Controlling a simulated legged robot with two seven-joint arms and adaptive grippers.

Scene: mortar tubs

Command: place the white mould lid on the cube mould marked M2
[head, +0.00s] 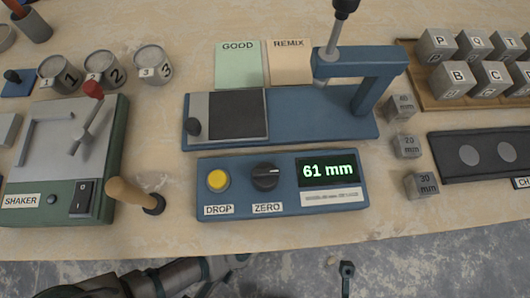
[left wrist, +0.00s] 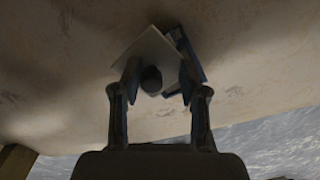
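In the left wrist view a pale square plate with a dark round knob (left wrist: 152,78), which looks like the white mould lid (left wrist: 150,46), lies on the table. My left gripper (left wrist: 156,82) has its fingers on either side of the knob, with a visible gap. A blue-edged object (left wrist: 187,55) stands close beside the plate, partly behind the right finger; I cannot read any marking on it. Neither the lid nor a mould marked M2 is recognisable in the head view. A small dark part at the head view's bottom edge may belong to my right gripper; its state does not show.
The head view shows the green shaker (head: 105,150), numbered cups (head: 150,65), a blue press (head: 290,115), a control box reading 61 mm (head: 285,205), small gauge cubes (head: 405,145) and a tray of lettered cubes (head: 430,95).

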